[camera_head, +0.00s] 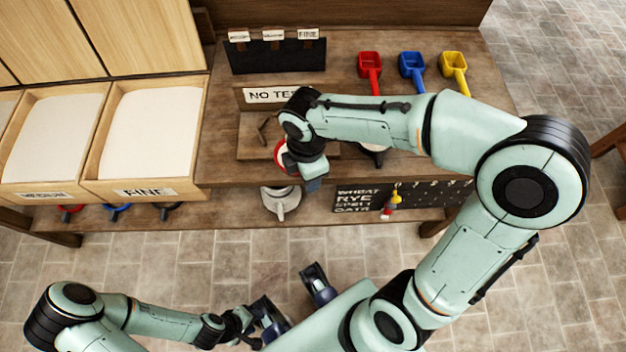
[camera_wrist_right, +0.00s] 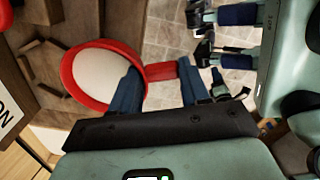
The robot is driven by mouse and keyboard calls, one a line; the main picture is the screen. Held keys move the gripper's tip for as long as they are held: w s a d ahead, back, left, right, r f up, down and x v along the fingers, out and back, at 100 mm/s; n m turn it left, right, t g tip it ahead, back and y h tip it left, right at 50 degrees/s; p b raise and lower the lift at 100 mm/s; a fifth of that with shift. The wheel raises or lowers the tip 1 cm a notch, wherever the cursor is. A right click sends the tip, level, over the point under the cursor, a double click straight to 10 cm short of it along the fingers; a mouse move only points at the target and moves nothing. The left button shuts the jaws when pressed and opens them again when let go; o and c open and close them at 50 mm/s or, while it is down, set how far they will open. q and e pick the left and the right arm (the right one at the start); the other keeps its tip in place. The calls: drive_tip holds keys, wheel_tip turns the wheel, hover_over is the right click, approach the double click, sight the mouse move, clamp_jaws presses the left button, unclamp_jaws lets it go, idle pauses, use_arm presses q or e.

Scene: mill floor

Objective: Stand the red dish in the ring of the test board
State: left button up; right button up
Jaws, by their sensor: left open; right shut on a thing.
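The red dish (camera_head: 279,155) shows as a small red-and-white edge beside my right gripper (camera_head: 308,178) in the head view. In the right wrist view the dish (camera_wrist_right: 68,75) is round, with a red rim, a smooth off-white face and a short red handle. The right gripper (camera_wrist_right: 160,88) is shut on the handle, one blue finger on each side. The dish is over or close to the wooden test board (camera_head: 250,140), below the NO TEST sign; the gap cannot be told. The ring is not clearly visible. My left gripper (camera_head: 292,300) is open and empty, above the floor.
Red (camera_head: 370,68), blue (camera_head: 411,70) and yellow (camera_head: 454,68) scoops lie at the bench's back right. A black card rack (camera_head: 277,57) stands behind. Bins of white meal (camera_head: 150,130) are left. A grey metal vessel (camera_head: 281,203) and chalkboard (camera_head: 358,199) are at the front.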

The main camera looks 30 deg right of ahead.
drive_tip(key=w, duration=0.3)
drive_tip(key=w+p, duration=0.1)
drive_tip(key=w, duration=0.1)
drive_tip(key=shift+w+d+f, duration=0.15)
drive_tip(key=shift+d+f, duration=0.05)
drive_tip(key=shift+d, duration=0.2)
drive_tip(key=w, duration=0.2)
drive_tip(key=w+p, duration=0.1)
drive_tip(key=w+d, duration=0.1)
drive_tip(key=w, duration=0.1)
drive_tip(key=shift+w+f+p, duration=0.25)
drive_tip(key=shift+w+p, duration=0.05)
drive_tip(key=shift+p, duration=0.1)
drive_tip(key=shift+s+f+b, duration=0.1)
drive_tip(key=shift+f+b, duration=0.45)
drive_tip(key=shift+f, duration=0.35)
drive_tip(key=o, duration=1.3)
drive_tip(key=shift+c, duration=0.2)
drive_tip(key=shift+r, duration=0.1)
wheel_tip(320, 180, up, 13)
drive_tip(key=p, duration=0.2)
